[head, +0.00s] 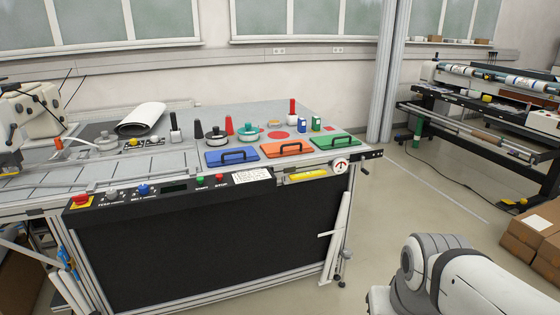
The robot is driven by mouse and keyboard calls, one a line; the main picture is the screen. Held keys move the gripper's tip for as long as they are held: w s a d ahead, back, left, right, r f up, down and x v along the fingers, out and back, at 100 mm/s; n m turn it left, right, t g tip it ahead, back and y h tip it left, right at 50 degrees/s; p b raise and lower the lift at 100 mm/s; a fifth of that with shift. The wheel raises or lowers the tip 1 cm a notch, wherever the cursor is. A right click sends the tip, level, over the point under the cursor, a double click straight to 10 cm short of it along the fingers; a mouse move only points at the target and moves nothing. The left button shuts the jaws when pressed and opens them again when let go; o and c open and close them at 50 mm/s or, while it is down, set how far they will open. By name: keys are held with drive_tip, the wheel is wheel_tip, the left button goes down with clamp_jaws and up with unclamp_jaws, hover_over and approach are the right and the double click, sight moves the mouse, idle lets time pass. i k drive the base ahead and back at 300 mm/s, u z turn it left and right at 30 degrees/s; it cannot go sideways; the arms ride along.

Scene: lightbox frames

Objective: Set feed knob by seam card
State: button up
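The grey feed knob (111,192) is on the sloped black control panel at the front left of the machine table, with "FEED" lettering below it. Its pointer setting is too small to read. A white printed card (252,175), which may be the seam card, lies at the right part of the panel; its text cannot be read. A blue knob (144,189) with "BELT" lettering is to the right of the feed knob. My arm shows at the bottom right, well away from the panel; my gripper is out of view.
The panel (172,198) also has a red button on yellow (81,200), a dark display (174,187), a green start button (200,181) and a red stop button (219,178). Blue, orange and green handled plates lie behind. Cardboard boxes (535,232) stand right. Floor between is clear.

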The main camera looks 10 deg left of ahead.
sight(111, 194)
drive_tip(key=u, duration=0.2)
drive_tip(key=i, duration=1)
drive_tip(key=u, duration=0.65)
drive_tip(key=k, duration=0.9)
drive_tip(key=u, duration=0.15)
drive_tip(key=i, duration=0.9)
drive_tip(key=z, duration=0.1)
